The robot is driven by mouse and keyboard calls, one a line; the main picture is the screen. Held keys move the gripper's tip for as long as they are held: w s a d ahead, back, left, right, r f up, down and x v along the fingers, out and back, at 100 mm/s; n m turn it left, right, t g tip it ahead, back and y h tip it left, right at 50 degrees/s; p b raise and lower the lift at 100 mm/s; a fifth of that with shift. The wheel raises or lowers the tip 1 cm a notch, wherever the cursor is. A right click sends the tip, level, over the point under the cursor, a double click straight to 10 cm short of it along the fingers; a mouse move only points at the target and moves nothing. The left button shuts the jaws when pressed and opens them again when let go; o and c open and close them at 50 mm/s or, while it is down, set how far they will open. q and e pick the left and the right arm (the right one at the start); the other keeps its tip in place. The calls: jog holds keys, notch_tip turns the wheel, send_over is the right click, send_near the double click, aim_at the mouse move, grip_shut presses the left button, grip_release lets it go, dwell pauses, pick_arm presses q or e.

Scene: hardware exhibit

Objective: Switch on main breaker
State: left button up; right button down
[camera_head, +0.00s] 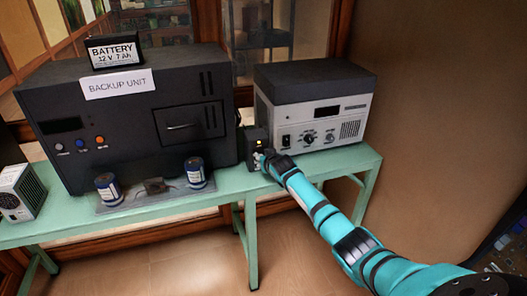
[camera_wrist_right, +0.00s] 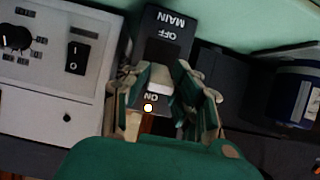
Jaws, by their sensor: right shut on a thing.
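The main breaker (camera_head: 255,140) is a small dark box between the backup unit and the grey power supply. In the right wrist view the breaker (camera_wrist_right: 168,22) appears upside down, with MAIN, OFF and ON labels. Its white lever (camera_wrist_right: 158,87) sits at the ON end of the dark slot, and a small lamp glows beside the ON label. My right gripper (camera_head: 266,158) is at the breaker's front; in the wrist view its fingers (camera_wrist_right: 168,92) stand on both sides of the lever, shut on it. In the head view the gripper partly hides the breaker. My left gripper is not in view.
The backup unit (camera_head: 130,115) and grey power supply (camera_head: 315,105) flank the breaker closely on the green bench (camera_head: 225,205). Two dark blue cylinders (camera_head: 108,188) stand at the bench's front left. A battery (camera_head: 115,52) rests on the backup unit.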

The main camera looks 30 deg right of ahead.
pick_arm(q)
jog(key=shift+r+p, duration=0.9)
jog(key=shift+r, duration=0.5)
pick_arm(e)
jog(key=shift+w+r+g, duration=0.3)
jog(key=shift+r+g, duration=0.35)
jog(key=shift+g, duration=0.25)
jog(key=shift+y, duration=0.3)
jog(key=c, duration=1.1)
grip_release()
jog(key=shift+f, duration=0.15)
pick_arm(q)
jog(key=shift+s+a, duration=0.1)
pick_arm(e)
jog(key=shift+s, duration=0.1)
jog(key=v, duration=1.2)
